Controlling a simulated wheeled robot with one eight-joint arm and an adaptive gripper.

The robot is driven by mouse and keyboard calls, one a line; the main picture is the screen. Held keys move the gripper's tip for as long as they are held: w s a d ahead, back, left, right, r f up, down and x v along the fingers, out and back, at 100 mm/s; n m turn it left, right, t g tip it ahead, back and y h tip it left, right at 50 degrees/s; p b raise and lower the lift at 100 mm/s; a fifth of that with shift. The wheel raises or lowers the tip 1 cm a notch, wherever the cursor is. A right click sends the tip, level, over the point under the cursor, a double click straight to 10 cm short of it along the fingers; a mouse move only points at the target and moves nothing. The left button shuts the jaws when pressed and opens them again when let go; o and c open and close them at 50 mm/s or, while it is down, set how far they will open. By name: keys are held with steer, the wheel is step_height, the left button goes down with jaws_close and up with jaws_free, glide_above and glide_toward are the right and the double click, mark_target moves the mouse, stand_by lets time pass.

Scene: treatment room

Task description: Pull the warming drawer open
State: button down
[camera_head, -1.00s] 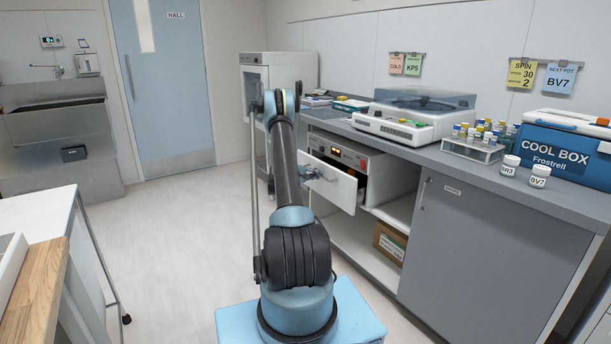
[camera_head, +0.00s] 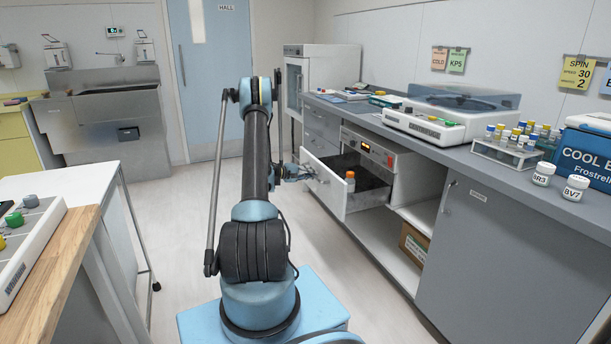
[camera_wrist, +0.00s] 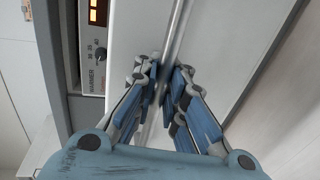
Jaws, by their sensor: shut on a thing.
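The warming drawer (camera_head: 328,189) has a white front and stands well out of the counter, below a control panel (camera_head: 368,147) with a lit display. My gripper (camera_head: 306,172) is at the drawer front in the head view, partly hidden by my arm. In the wrist view my gripper (camera_wrist: 165,85) is shut around the bar handle (camera_wrist: 178,35) of the drawer. The panel marked WARMER (camera_wrist: 95,50) shows left of it.
The counter (camera_head: 460,155) carries a centrifuge-like device (camera_head: 430,125), a vial rack (camera_head: 505,152), white jars and a blue cool box (camera_head: 590,150). An open shelf below holds a cardboard box (camera_head: 414,243). A white table (camera_head: 60,187) stands at left. Floor between is clear.

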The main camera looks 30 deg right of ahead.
steer(key=shift+s+a, duration=0.1)
steer(key=shift+a, duration=0.25)
steer(key=c, duration=1.7)
jaws_free()
steer(key=v, duration=1.2)
steer(key=shift+f, duration=0.1)
